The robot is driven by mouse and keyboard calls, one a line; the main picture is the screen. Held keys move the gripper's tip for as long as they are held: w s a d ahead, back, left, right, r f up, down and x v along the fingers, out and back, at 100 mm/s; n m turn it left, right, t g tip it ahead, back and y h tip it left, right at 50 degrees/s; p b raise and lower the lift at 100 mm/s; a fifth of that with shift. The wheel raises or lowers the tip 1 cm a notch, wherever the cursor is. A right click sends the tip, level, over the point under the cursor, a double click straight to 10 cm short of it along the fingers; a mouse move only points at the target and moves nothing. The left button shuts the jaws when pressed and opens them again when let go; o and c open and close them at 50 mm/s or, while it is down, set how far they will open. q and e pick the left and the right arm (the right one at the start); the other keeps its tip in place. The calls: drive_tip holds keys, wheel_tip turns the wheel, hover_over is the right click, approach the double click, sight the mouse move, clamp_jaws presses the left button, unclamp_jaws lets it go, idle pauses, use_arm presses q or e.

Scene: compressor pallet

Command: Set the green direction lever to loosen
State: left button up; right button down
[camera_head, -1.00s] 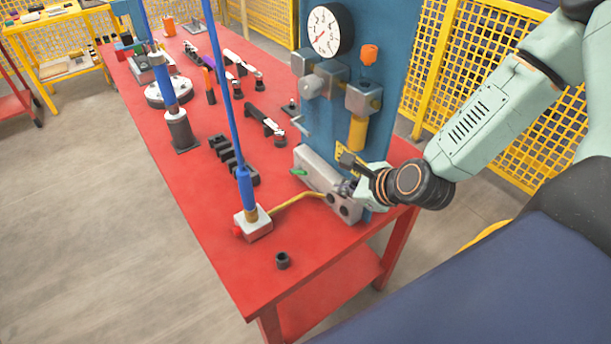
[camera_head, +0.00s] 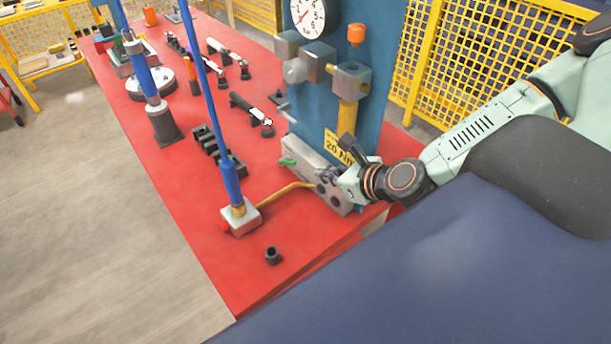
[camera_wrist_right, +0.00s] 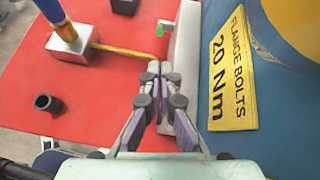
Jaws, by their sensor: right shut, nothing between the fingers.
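The small green lever (camera_head: 287,162) sticks out of the left end of the grey metal block (camera_head: 311,171) at the foot of the blue panel. It also shows in the right wrist view (camera_wrist_right: 159,30), pointing off the block's side. My right gripper (camera_head: 332,174) is at the near part of the block, to the right of the lever and apart from it. In the right wrist view its fingertips (camera_wrist_right: 157,68) are together with nothing between them, below the lever in the picture. Which way the lever is set cannot be told. My left gripper is not in view.
A yellow hose (camera_head: 288,189) runs from the block to a small white box (camera_head: 240,216) with a blue rod. A black socket (camera_head: 272,256) stands on the red table (camera_head: 205,235). The blue panel (camera_head: 379,110) carries a gauge (camera_head: 313,16) and a yellow 20 Nm label.

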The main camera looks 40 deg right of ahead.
drive_tip(key=b+x, duration=0.4)
drive_tip(key=x, duration=0.2)
drive_tip(key=shift+f+b, duration=0.2)
drive_tip(key=shift+b, duration=0.1)
drive_tip(key=shift+w+a+f, duration=0.2)
drive_tip(key=shift+w+a, duration=0.1)
drive_tip(key=shift+w, duration=0.35)
drive_tip(key=shift+d, duration=0.15)
drive_tip(key=shift+w+r+b, duration=0.35)
drive_tip(key=shift+r+b, duration=0.1)
drive_tip(key=shift+r, duration=0.15)
drive_tip(key=shift+w+r+b, duration=0.35)
drive_tip(key=shift+r+b, duration=0.1)
drive_tip(key=shift+r, duration=0.1)
